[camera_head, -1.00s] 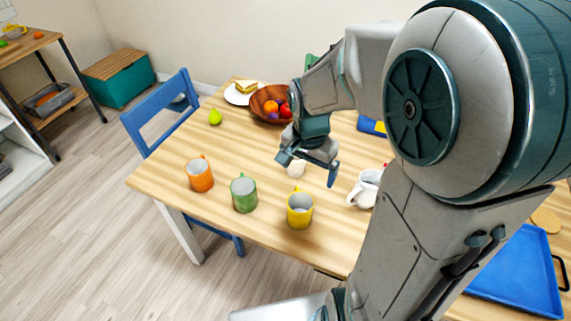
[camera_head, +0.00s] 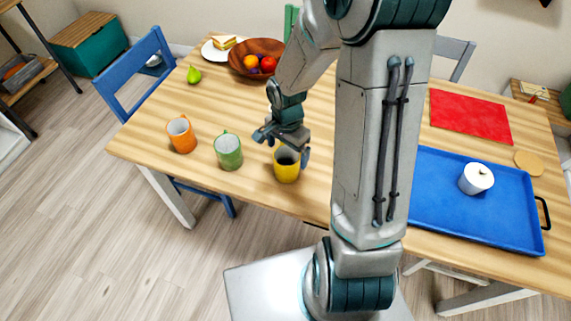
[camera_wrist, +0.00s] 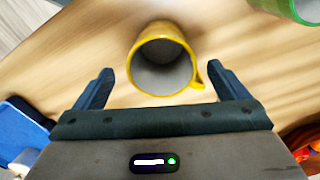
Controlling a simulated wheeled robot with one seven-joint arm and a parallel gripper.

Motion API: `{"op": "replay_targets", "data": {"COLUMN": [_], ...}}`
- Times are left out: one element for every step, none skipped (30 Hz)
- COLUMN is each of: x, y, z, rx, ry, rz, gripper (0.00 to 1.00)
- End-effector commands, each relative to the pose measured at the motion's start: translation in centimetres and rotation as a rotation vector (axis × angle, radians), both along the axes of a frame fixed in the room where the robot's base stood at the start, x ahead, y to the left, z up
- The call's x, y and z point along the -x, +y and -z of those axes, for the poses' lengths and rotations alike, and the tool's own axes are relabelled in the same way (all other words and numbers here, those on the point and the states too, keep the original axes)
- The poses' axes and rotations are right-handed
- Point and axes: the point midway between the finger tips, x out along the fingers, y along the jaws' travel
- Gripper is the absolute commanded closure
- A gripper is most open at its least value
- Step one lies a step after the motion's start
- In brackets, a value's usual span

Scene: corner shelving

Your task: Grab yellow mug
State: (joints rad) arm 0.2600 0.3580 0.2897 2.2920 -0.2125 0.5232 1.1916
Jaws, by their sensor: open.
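The yellow mug (camera_head: 287,166) stands upright near the front edge of the wooden table in the head view. In the wrist view the yellow mug (camera_wrist: 163,62) shows its open mouth and grey inside, just beyond and between the fingertips, with its handle at the lower right. My gripper (camera_head: 281,146) is open and empty, just above and behind the mug. In the wrist view my gripper (camera_wrist: 162,80) has its two fingers spread to either side of the mug's near rim. I cannot tell whether either finger touches the mug.
A green mug (camera_head: 228,151) and an orange mug (camera_head: 181,134) stand to the left of the yellow mug.

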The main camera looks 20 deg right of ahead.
Motion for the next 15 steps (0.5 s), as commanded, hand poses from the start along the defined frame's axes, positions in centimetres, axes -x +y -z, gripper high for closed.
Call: {"op": "replay_targets", "data": {"x": [0.0,0.0,0.0,-0.1,-0.1,-0.1,-0.2,-0.2,-0.3,-0.3,-0.3,-0.3,-0.3,-0.3,-0.3], "y": [0.0,0.0,0.0,0.0,0.0,0.0,-0.1,-0.1,-0.1,-0.1,-0.1,-0.1,-0.1,-0.1,-0.1], "z": [0.2,0.4,0.8,1.1,1.4,1.9,2.3,2.7,3.1,3.6,4.0,4.4,4.6,4.8,5.0], "rx": [0.000,0.001,-0.001,-0.001,-0.001,-0.001,-0.001,0.000,-0.001,-0.001,0.000,-0.001,-0.001,0.000,0.000], "ry": [0.002,0.003,0.004,0.004,0.004,0.006,0.004,0.005,0.006,0.004,0.005,0.004,0.003,0.002,0.002], "rz": [0.000,0.000,0.000,0.000,-0.001,0.000,-0.001,-0.001,0.000,-0.002,-0.002,-0.001,-0.002,-0.002,-0.001], "gripper": [0.06,0.06,0.06,0.06,0.06,0.06,0.06,0.06,0.06,0.06,0.06,0.06,0.06,0.06,0.06]}}
